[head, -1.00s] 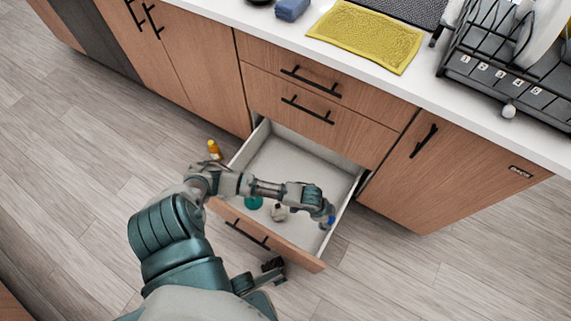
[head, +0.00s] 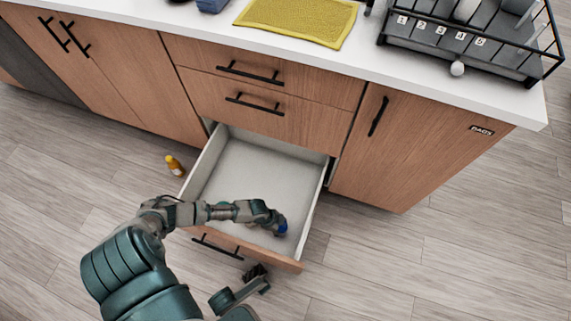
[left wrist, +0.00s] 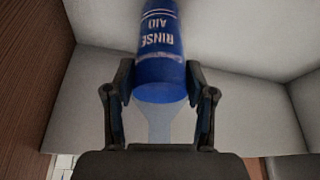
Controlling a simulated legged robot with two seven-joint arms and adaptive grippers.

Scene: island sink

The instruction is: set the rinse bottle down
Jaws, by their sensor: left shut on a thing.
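The rinse bottle (left wrist: 160,55) is blue with white lettering and fills the upper middle of the left wrist view. My left gripper (left wrist: 160,84) is shut on it, with one finger on each side of its blue end. In the head view my left gripper (head: 275,221) reaches over the front part of the open drawer (head: 252,170). A small blue patch of the bottle (head: 282,227) shows at its tip. The bottle's far end is cut off in the left wrist view. I cannot tell whether it touches the drawer floor.
The drawer's pale back area is clear; my arm covers part of its front. A yellow bottle (head: 174,165) stands on the floor left of the drawer. A yellow cloth (head: 297,22) and a dark dish rack (head: 455,48) are on the counter.

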